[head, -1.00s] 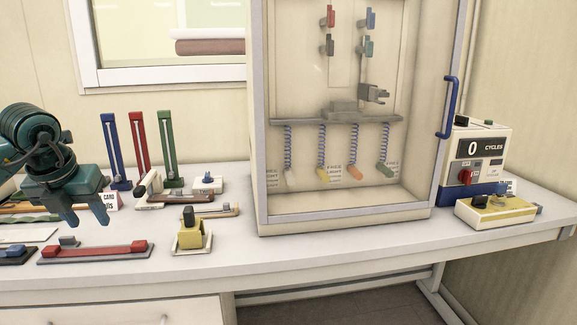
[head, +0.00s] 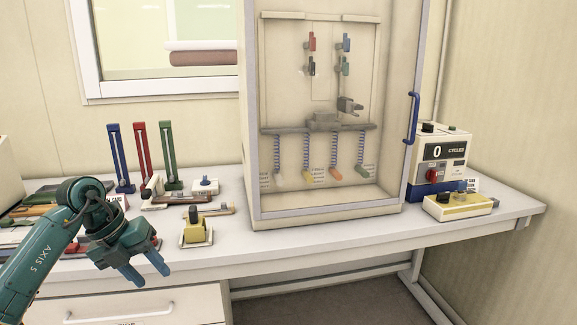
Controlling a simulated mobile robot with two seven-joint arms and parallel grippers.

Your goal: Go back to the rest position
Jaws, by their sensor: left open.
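My left gripper (head: 150,274) is open and empty. It hangs at the front edge of the white bench, in front of the drawer, with its fingers pointing down and to the right. My left arm comes in from the lower left and hides part of the items on the bench's left side. My right gripper is not in the view.
The white bench (head: 300,241) carries a glass-fronted test cabinet (head: 325,218), a cycle counter (head: 440,150) reading 0, a yellow-topped box (head: 460,205), a yellow block fixture (head: 197,231) and blue, red and green upright gauges (head: 143,160). Open floor shows below.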

